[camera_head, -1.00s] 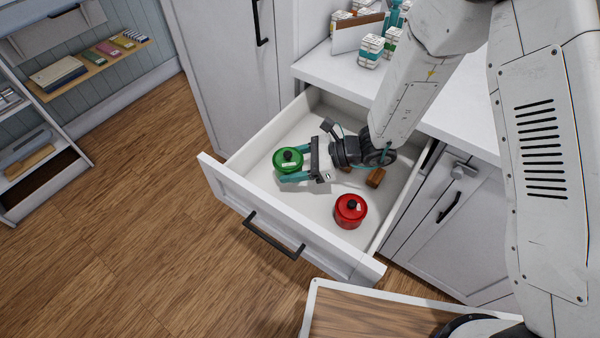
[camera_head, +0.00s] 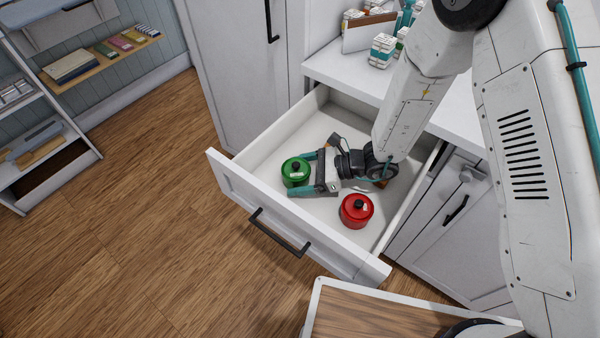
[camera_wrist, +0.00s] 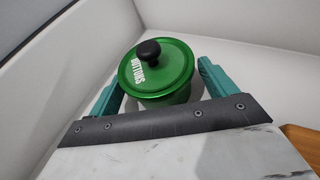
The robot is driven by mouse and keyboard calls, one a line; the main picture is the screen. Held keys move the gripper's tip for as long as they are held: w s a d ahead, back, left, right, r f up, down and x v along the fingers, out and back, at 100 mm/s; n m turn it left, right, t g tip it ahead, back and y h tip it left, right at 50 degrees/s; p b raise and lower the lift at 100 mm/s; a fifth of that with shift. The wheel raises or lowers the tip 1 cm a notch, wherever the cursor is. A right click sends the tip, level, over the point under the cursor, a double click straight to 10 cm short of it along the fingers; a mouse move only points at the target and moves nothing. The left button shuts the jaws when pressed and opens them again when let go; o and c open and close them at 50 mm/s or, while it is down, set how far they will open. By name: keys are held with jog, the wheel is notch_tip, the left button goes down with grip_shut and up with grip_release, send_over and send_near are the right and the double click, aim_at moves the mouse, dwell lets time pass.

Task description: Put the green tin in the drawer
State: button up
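The green tin (camera_head: 296,172), with a black knob and a "BUTTONS" label, is upright inside the open white drawer (camera_head: 276,216), near its left side. It appears to rest on the drawer floor. My gripper (camera_head: 304,173) is low in the drawer with one teal finger on each side of the tin. In the wrist view the green tin (camera_wrist: 158,75) sits between the spread fingers of my gripper (camera_wrist: 160,80), with gaps visible beside its body. Its lower edge is partly hidden behind the gripper's dark bar.
A red tin (camera_head: 356,211) stands in the drawer to the right of my gripper. A brown wooden piece (camera_wrist: 302,143) lies behind, partly hidden by my arm. The white counter (camera_head: 345,75) above holds small containers. Drawer floor ahead of the red tin is clear.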

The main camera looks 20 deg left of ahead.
jog(key=shift+d+r, duration=0.2)
jog(key=shift+r, duration=0.05)
jog(key=v, duration=0.7)
